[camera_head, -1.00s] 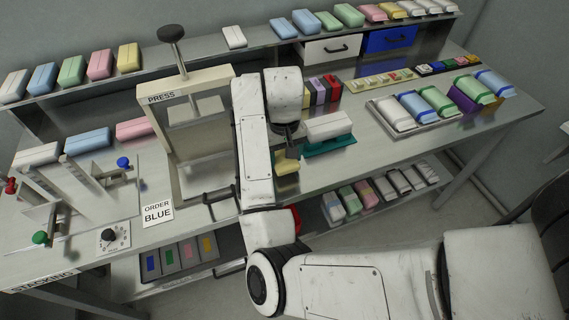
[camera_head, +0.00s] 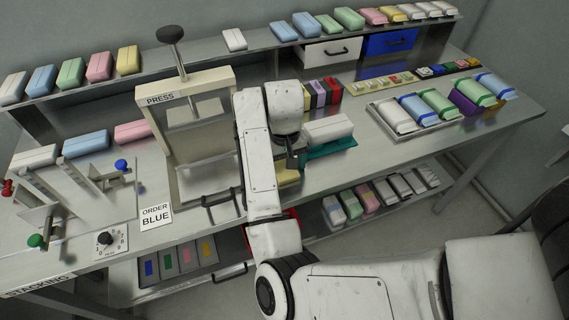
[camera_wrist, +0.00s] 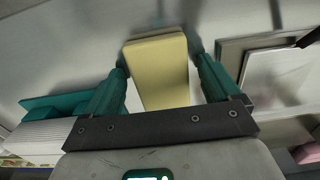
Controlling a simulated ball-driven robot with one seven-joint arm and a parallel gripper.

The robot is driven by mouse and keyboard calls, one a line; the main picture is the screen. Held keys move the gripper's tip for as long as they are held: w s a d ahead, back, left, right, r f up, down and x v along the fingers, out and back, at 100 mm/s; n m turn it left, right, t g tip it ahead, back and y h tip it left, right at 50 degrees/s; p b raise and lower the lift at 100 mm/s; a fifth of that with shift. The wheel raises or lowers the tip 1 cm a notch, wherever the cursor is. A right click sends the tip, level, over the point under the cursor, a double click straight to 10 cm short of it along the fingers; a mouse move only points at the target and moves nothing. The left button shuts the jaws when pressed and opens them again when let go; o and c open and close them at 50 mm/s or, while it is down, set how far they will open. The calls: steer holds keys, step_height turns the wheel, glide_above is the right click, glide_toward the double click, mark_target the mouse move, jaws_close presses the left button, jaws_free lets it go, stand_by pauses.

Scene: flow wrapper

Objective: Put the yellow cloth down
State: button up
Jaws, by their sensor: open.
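The yellow cloth (camera_wrist: 160,75) is a pale yellow folded block between the two green fingers of my gripper (camera_wrist: 159,55) in the wrist view. My gripper is open, with the fingers spread on either side of the cloth. The cloth appears to be at the bench surface, but I cannot tell whether it rests fully on it. In the head view a part of the yellow cloth (camera_head: 288,176) shows below my wrist, by the bench's front edge. My arm hides the rest of it and most of the gripper there.
The press (camera_head: 188,90) stands just left of my arm. A teal tray (camera_head: 330,148) with a white pack (camera_head: 327,129) is close on the right. A rack of wrapped packs (camera_head: 403,132) stands farther right. The bench between these two is bare.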

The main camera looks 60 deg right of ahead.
mark_target(284, 168)
step_height(284, 168, up, 12)
steer(key=p, duration=0.5)
steer(key=s+d+h, duration=0.3)
steer(key=d, duration=0.2)
steer(key=s+a+f+n+t+y, duration=0.1)
steer(key=s+a+f+n, duration=0.5)
steer(key=s+a+f, duration=0.8)
steer(key=s+a+y, duration=0.1)
steer(key=s+a, duration=0.1)
steer(key=a, duration=0.1)
steer(key=shift+s+a+f+y, duration=0.15)
steer(key=shift+a+f+y, duration=0.15)
steer(key=shift+a+y, duration=0.1)
steer(key=shift+o, duration=0.3)
